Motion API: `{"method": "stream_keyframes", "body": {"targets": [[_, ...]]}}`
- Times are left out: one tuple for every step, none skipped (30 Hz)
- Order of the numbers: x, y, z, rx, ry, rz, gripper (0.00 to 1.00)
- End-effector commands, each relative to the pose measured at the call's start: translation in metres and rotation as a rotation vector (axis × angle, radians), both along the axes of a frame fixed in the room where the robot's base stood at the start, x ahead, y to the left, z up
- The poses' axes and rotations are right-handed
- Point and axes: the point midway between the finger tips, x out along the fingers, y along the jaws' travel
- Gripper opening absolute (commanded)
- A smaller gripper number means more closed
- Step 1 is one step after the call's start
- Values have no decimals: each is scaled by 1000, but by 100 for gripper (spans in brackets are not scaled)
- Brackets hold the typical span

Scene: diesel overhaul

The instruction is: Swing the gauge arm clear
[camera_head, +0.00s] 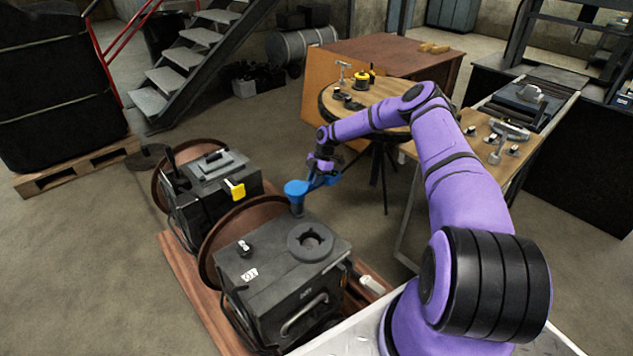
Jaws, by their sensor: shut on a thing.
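A blue piece, seemingly the gauge arm (297,187), stands at the back edge of the front dark machine box (270,268). Its rounded blue head sits above a short grey post, and a blue part reaches right from it. My purple gripper (320,172) comes down from above at the right end of this blue part and is shut on it. The fingertips are small and partly hidden, so the exact contact is unclear. A round black ring (311,240) lies on the box top, right of and in front of the post.
A round wooden table (385,95) with small parts and a bench (495,135) with tools lie beyond my arm. Open floor (100,260) lies to the left.

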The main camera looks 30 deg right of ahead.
Motion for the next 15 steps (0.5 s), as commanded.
{"method": "stream_keyframes", "body": {"targets": [[1, -2, -1, -3, 0, 12, 0], [2, -2, -1, -3, 0, 20, 0], [2, -2, -1, -3, 0, 28, 0], [3, -1, -1, -3, 1, 33, 0], [3, -1, -1, -3, 1, 38, 0], [3, -1, -1, -3, 1, 43, 0], [3, -1, -1, -3, 1, 46, 0], [3, -1, -1, -3, 1, 48, 0], [4, -1, -1, -3, 1, 51, 0], [4, -1, -1, -3, 1, 52, 0], [4, -1, -1, -3, 1, 52, 0], [4, -1, -1, -3, 0, 53, 0], [4, -1, -1, -3, 0, 53, 0], [4, -1, -1, -3, 0, 53, 0], [4, -1, -1, -3, 0, 53, 0]]}}
